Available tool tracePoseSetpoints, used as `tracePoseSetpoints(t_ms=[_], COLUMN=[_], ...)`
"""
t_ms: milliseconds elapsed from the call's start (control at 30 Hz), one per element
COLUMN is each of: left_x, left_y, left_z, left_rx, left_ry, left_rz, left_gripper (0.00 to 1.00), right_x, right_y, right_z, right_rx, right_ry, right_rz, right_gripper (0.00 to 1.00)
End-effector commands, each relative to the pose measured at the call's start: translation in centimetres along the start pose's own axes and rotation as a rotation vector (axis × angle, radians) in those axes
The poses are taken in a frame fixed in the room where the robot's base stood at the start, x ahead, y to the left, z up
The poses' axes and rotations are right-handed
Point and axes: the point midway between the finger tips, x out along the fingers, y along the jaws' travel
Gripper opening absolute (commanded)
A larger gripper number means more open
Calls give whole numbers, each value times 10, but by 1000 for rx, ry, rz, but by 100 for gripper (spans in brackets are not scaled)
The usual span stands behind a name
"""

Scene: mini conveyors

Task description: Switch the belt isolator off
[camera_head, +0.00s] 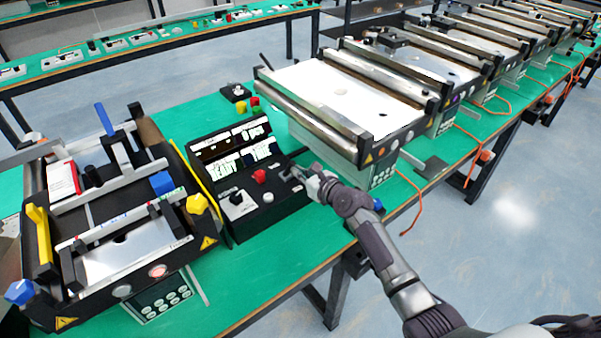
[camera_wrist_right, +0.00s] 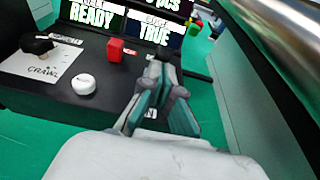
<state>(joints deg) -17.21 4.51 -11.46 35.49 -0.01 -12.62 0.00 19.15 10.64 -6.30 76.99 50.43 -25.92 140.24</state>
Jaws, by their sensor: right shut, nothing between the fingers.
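The black control box (camera_head: 245,213) stands on the green bench with a lit display, seen also in the wrist view, where it reads READY and TRUE. On it are a black knob on a white plate (camera_wrist_right: 30,75) marked CRAWL, a red button (camera_head: 259,176) and a round white button (camera_head: 268,197). I cannot tell which control is the belt isolator; none is legibly marked so. My right gripper (camera_head: 298,173) is shut and empty at the box's right end. In the right wrist view its fingers (camera_wrist_right: 160,78) hide that part of the box. My left gripper is not in view.
A conveyor (camera_head: 317,127) with metal rails stands right behind the box. Another conveyor station (camera_head: 130,260) with yellow and blue knobs is at the left. A small black box with a knob (camera_head: 234,92) lies behind. An orange cable (camera_head: 412,195) hangs over the bench edge.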

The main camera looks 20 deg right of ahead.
Motion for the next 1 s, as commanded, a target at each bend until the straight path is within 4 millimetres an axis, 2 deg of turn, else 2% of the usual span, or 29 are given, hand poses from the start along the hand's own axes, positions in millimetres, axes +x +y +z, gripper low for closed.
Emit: tracePoseSetpoints(t_ms=[33,500,1000], left_x=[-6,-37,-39], left_y=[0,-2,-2], left_z=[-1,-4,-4], left_rx=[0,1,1], left_ry=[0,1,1], left_rz=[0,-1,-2], left_gripper=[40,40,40], right_x=[1,25,60], right_y=[0,1,1], right_z=[7,36,49], right_rx=[3,5,2], right_ry=[-3,-4,-3], right_rz=[0,1,2], right_gripper=[0,0,0])
